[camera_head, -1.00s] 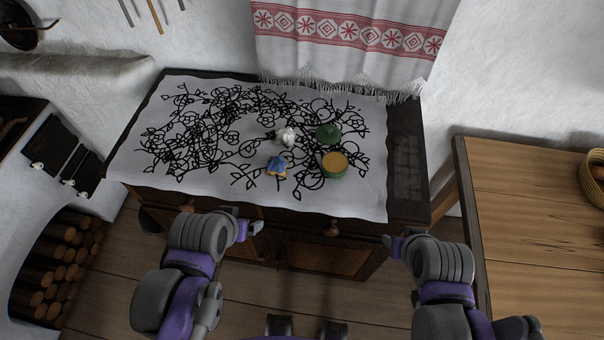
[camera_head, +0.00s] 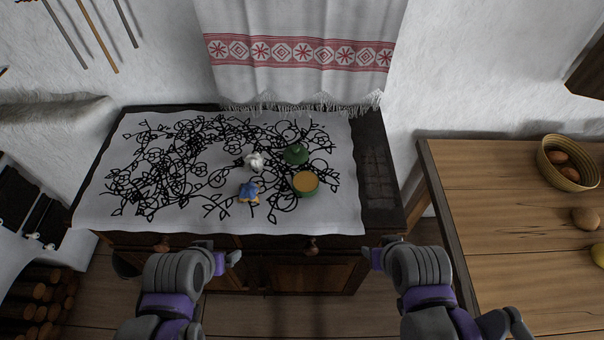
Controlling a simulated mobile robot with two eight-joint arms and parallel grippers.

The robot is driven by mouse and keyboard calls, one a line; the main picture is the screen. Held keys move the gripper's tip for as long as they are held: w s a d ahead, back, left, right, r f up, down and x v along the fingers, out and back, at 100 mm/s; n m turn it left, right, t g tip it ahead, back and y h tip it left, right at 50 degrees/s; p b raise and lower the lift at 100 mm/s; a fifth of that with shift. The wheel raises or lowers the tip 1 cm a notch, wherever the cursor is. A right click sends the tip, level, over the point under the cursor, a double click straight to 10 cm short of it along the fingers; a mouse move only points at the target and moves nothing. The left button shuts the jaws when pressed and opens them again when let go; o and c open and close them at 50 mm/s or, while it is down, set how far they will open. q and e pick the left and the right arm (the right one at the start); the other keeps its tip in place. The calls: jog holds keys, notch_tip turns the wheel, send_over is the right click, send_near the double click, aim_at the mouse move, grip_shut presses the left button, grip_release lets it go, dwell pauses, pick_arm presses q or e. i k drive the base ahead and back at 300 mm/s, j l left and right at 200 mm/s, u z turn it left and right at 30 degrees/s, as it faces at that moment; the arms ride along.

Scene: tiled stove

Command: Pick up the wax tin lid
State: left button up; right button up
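The green wax tin lid (camera_head: 296,154), with a small knob on top, lies on the white patterned cloth (camera_head: 340,215) on the dark chest. The open green wax tin (camera_head: 305,184) with yellow-orange wax stands just in front of it. A white garlic-like object (camera_head: 254,161) and a small blue and yellow object (camera_head: 249,191) lie to the left. My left gripper (camera_head: 231,257) is empty in front of the chest; its fingers look apart. My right gripper (camera_head: 378,255) is empty in front of the chest's right part; its finger gap is hard to make out. Neither touches anything.
A wooden table (camera_head: 500,210) stands at the right with a basket (camera_head: 567,165) and loose round items. A red-banded towel (camera_head: 300,55) hangs behind the chest. Stacked logs (camera_head: 35,305) lie at the lower left. The chest's front edge lies beyond both grippers.

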aim_at(294, 155)
jog(key=i+j+u, duration=0.1)
jog(key=j+u, duration=0.2)
jog(key=u, duration=0.15)
jog(key=i+j+u, duration=0.15)
jog(key=j+u, duration=0.15)
jog(key=u, duration=0.15)
